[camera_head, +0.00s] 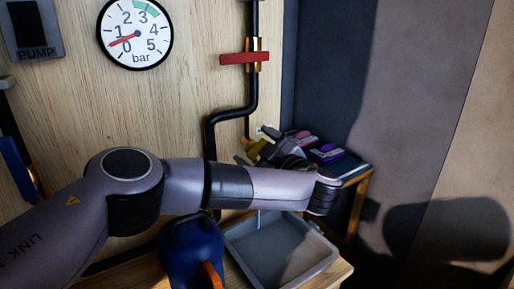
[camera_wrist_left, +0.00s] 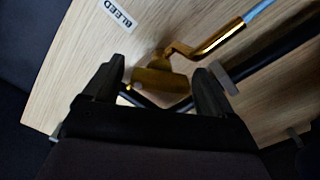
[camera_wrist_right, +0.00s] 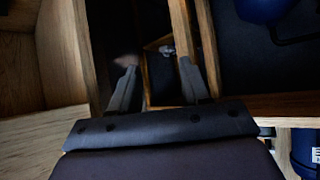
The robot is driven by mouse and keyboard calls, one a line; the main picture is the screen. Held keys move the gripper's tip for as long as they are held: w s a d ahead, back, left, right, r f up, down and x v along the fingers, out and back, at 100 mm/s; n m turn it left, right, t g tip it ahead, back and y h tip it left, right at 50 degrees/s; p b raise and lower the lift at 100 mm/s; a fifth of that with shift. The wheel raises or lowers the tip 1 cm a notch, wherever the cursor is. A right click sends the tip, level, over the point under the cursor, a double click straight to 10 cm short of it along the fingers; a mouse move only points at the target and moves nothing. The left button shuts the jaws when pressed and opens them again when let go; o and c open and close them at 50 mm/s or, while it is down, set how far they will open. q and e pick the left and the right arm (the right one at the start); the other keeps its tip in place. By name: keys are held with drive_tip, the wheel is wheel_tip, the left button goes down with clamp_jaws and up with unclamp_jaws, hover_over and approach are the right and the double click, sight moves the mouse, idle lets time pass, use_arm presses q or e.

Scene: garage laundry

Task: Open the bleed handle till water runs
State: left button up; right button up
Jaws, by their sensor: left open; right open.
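The yellow-brass bleed handle (camera_wrist_left: 160,79) lies between the fingers of my left gripper (camera_wrist_left: 160,82), which is open around it; I cannot tell if a finger touches it. In the head view the left gripper (camera_head: 262,146) is at the yellow fitting on the wall, partly hiding it. A brass spout (camera_wrist_left: 205,45) runs from the fitting. A thin light-blue stream, looking like water, leaves its end (camera_wrist_left: 258,11) and shows as a fine line above the grey tray (camera_head: 318,271). The BLEED label (camera_wrist_left: 119,14) is beside it. My right gripper (camera_wrist_right: 158,80) is open and empty.
The gauge (camera_head: 135,33) needle points between 0 and 1 bar. A red valve handle (camera_head: 245,58) sits across the black pipe above. A blue container (camera_head: 190,250) stands left of the tray. Wooden framing (camera_wrist_right: 182,40) is close around my right gripper.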

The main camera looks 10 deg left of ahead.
use_arm(q)
drive_tip(key=c, duration=1.1)
drive_tip(key=shift+o, duration=0.2)
drive_tip(key=shift+f+n+b, duration=0.2)
drive_tip(key=shift+n+b, duration=0.1)
drive_tip(key=shift+b, duration=0.5)
drive_tip(key=shift+r+n+b, duration=0.1)
drive_tip(key=shift+n+b, duration=0.25)
drive_tip(key=shift+n, duration=0.05)
drive_tip(key=shift+r, duration=0.1)
drive_tip(key=o, duration=1.1)
drive_tip(key=shift+c, duration=0.2)
